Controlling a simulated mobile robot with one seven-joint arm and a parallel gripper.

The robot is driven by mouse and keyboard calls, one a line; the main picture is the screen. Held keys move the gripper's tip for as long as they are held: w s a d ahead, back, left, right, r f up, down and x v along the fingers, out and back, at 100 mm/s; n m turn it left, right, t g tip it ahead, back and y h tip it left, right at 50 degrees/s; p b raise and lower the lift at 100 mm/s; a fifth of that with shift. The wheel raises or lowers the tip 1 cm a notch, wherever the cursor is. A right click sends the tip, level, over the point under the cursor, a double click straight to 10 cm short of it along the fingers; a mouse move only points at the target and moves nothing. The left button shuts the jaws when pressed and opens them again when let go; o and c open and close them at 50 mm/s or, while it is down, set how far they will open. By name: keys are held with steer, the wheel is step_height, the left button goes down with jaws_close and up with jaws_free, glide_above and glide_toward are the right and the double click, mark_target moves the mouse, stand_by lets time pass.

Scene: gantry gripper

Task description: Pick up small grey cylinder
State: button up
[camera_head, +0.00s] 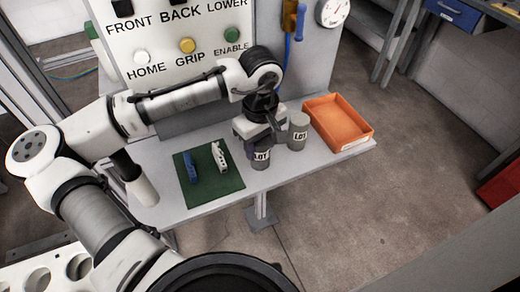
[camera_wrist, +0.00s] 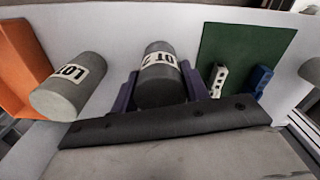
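A dark grey cylinder with a white LOT label (camera_head: 261,159) is upright at the bench's front edge, under my gripper (camera_head: 258,140). In the wrist view this dark cylinder (camera_wrist: 160,88) sits between the two purple fingers of my gripper (camera_wrist: 160,92), one on each side. The fingers are very close to its sides; I cannot tell whether they press on it. A lighter grey cylinder, also labelled LOT (camera_head: 298,131), stands just right of my gripper; it is at the left in the wrist view (camera_wrist: 62,98). I cannot tell whether the dark cylinder touches the bench.
An orange tray (camera_head: 338,100) is on the bench (camera_head: 215,205) at the right. A green mat (camera_head: 228,187) at the left holds a white part (camera_head: 220,158) and a blue part (camera_head: 190,167). A panel with buttons (camera_head: 187,45) rises behind.

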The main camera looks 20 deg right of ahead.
steer(key=c, duration=0.7)
